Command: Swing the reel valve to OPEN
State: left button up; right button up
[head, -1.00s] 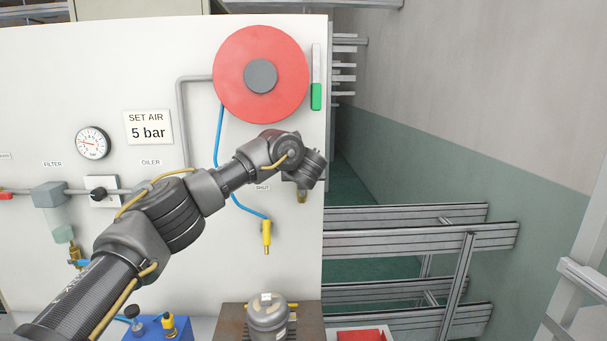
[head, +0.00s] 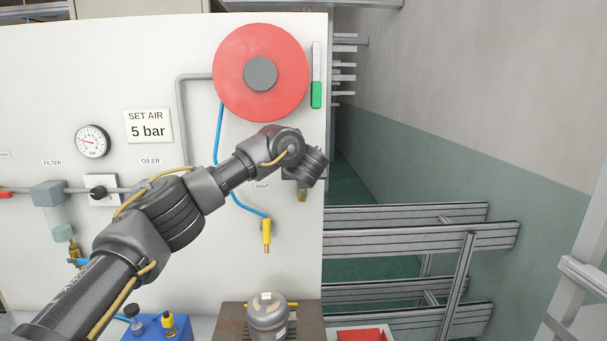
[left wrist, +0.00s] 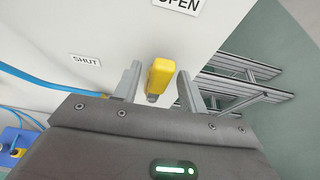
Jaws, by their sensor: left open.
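The reel valve's yellow handle (left wrist: 160,76) shows in the left wrist view, between the two fingers of my left gripper (left wrist: 159,88). The fingers stand apart, one on each side of the handle, with gaps visible. The SHUT label (left wrist: 86,60) is left of the handle and the OPEN label (left wrist: 178,5) is above it. In the head view my left arm reaches across the panel to below the red hose reel (head: 236,85). There my wrist hides the valve and the fingers, apart from a yellowish piece below the wrist. My right gripper is not in view.
The blue hose (head: 219,130) hangs from the reel and ends in a yellow connector (head: 266,234). A grey compressor (head: 267,315) stands below on a brown plate. A red tray (head: 362,335) is beside it. Metal rails (head: 420,238) lie right of the panel edge.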

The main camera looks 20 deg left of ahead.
pick_arm(q)
jog(key=p+v, duration=0.6)
jog(key=v, duration=0.3)
jog(key=shift+s, duration=0.4)
jog(key=shift+d, duration=0.15)
dwell(0.3)
